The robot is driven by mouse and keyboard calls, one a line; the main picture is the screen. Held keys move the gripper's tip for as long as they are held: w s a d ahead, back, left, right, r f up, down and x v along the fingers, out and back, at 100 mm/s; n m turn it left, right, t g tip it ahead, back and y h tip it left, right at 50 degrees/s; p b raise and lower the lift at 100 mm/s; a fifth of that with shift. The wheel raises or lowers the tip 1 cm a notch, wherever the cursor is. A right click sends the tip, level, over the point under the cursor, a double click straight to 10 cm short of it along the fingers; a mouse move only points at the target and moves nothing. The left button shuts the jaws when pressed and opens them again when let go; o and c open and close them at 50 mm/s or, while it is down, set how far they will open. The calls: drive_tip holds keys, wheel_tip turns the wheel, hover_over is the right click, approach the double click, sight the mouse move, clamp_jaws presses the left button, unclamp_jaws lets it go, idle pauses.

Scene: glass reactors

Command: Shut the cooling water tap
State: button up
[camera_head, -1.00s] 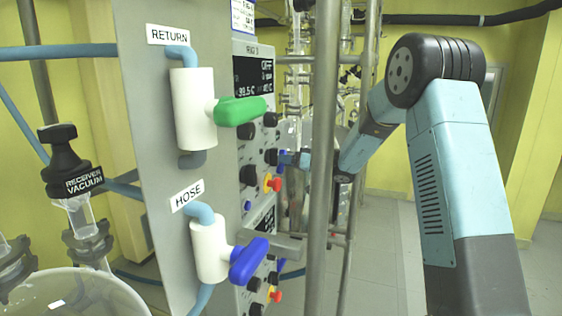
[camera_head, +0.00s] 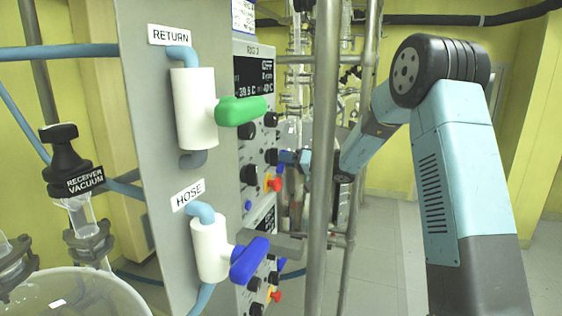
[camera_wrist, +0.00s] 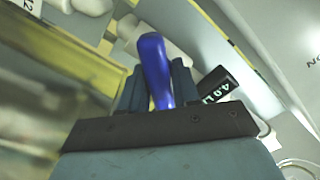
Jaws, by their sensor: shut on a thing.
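A blue tap handle (camera_wrist: 153,58) stands between the two fingers of my gripper (camera_wrist: 156,80) in the wrist view. My gripper is shut on its lower part, and the handle's rounded end sticks out beyond the fingertips. In the head view my arm reaches behind steel poles, and the hold on the handle is hidden there. I cannot tell from the wrist view whether the handle is turned open or shut. No label naming the cooling water is readable.
A grey panel (camera_head: 155,120) carries a green RETURN tap handle (camera_head: 241,110) and a blue HOSE tap handle (camera_head: 249,260). A steel pole (camera_head: 322,150) stands before my forearm. A black tag reading about 4.0 L (camera_wrist: 218,85) is close to my right finger. The floor at right is clear.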

drive_tip(key=m, duration=0.4)
drive_tip(key=shift+w+d+f+m, duration=0.15)
drive_tip(key=shift+d+f+m, duration=0.05)
drive_tip(key=shift+m, duration=0.2)
drive_tip(key=m, duration=0.4)
drive_tip(key=shift+f+m, duration=0.2)
drive_tip(key=shift+m, duration=0.2)
drive_tip(key=shift+d, duration=0.1)
drive_tip(key=o, duration=0.7)
drive_tip(key=shift+w, duration=0.1)
drive_tip(key=shift+o, duration=1)
drive_tip(key=v, duration=1.3)
drive_tip(key=shift+d, duration=0.3)
drive_tip(key=shift+s, duration=0.2)
